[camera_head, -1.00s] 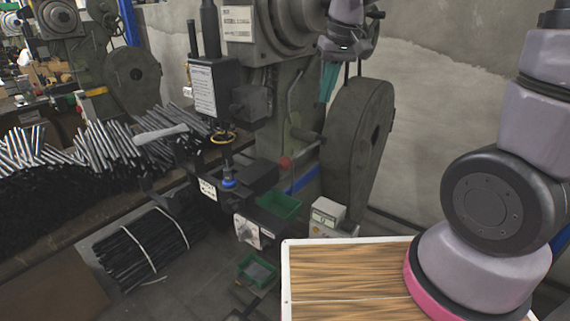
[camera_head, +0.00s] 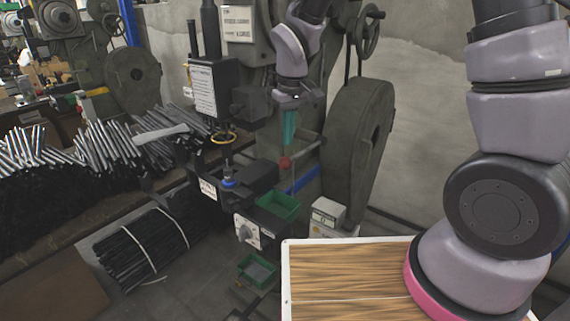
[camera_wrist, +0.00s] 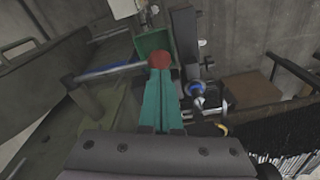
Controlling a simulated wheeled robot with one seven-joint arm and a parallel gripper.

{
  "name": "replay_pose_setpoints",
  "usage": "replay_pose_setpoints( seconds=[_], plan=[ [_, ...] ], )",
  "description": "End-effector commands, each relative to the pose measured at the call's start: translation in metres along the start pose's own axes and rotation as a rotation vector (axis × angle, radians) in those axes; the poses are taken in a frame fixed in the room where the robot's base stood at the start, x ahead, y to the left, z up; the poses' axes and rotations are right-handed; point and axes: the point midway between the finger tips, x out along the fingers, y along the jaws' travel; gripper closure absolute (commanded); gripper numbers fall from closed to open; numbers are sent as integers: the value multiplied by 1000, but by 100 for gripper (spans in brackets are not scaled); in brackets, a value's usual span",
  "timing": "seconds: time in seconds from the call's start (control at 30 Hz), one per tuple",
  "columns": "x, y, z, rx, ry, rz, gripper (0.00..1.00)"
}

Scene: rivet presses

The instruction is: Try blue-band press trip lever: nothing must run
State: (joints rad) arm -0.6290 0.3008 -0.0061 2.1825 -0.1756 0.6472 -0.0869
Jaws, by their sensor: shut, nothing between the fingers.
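The press (camera_head: 265,110) is a grey-green machine with a large dark flywheel (camera_head: 358,150) on its right. Its trip lever (camera_head: 308,150) is a rod ending in a red ball knob (camera_head: 285,163); the knob also shows in the wrist view (camera_wrist: 160,58). A blue ring (camera_head: 228,183) sits on the tooling, and a blue strip (camera_head: 303,181) crosses the lower frame. My gripper (camera_head: 288,148) has teal fingers, shut and empty, pointing down at the knob. In the wrist view the fingertips (camera_wrist: 161,72) overlap the knob's near edge; I cannot tell whether they touch it.
Green bins (camera_head: 278,205) (camera_head: 257,270) sit below the tooling, near a box with a dial (camera_head: 247,232). A small grey box with a display (camera_head: 327,212) stands right. Rod bundles (camera_head: 100,150) fill the left bench. A white-edged wooden top (camera_head: 345,275) is in front.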

Motion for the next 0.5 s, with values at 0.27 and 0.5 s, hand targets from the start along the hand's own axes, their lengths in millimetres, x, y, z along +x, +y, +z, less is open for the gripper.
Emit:
replay_pose_setpoints(
  seconds=[0.27,0.5],
  plan=[
    [36,0,1,0,-4,1,100],
    [55,0,0,0,-1,1,100]
  ],
)
